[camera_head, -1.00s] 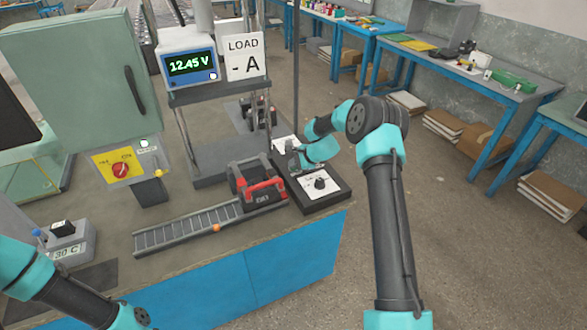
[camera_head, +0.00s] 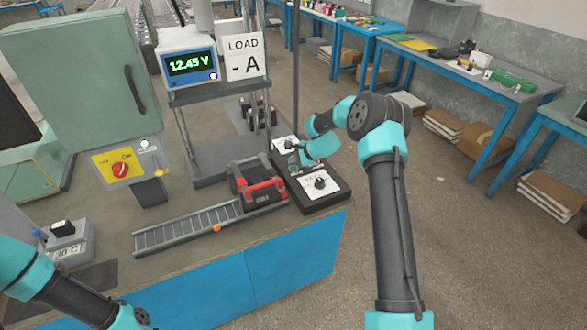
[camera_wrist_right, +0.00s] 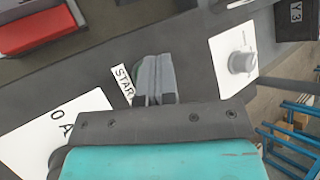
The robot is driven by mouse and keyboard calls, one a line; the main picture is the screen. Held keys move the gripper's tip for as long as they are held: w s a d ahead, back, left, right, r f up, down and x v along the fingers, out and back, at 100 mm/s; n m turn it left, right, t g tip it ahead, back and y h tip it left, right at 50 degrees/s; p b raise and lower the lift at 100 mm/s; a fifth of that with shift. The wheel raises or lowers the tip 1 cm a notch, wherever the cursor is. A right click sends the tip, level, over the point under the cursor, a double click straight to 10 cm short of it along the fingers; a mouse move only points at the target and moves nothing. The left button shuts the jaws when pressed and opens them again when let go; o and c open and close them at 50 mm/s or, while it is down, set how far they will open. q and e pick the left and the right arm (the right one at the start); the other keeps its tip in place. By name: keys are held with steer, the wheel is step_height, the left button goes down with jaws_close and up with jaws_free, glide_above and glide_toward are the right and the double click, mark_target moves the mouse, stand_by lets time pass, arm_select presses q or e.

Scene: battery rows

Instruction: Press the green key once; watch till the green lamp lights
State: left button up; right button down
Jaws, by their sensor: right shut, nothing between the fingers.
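My right gripper (camera_head: 293,162) is shut and empty, low over the middle of the black control panel (camera_head: 330,203). In the right wrist view its fingers (camera_wrist_right: 156,98) point down beside a label reading START (camera_wrist_right: 123,83). A sliver of a green round part, seemingly the green key (camera_wrist_right: 142,77), shows beside the fingers; the rest is hidden behind them. I cannot tell whether they touch it. My left gripper is out of view.
Knobs on white plates stand at the panel's far end (camera_head: 290,143) and near end (camera_head: 320,183). A battery with a red handle (camera_head: 262,188) sits left of the panel by a roller track (camera_head: 188,228). A display (camera_head: 190,64) reads 12.45 V.

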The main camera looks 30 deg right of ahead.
mark_target(293, 169)
steer(key=shift+r, duration=2.45)
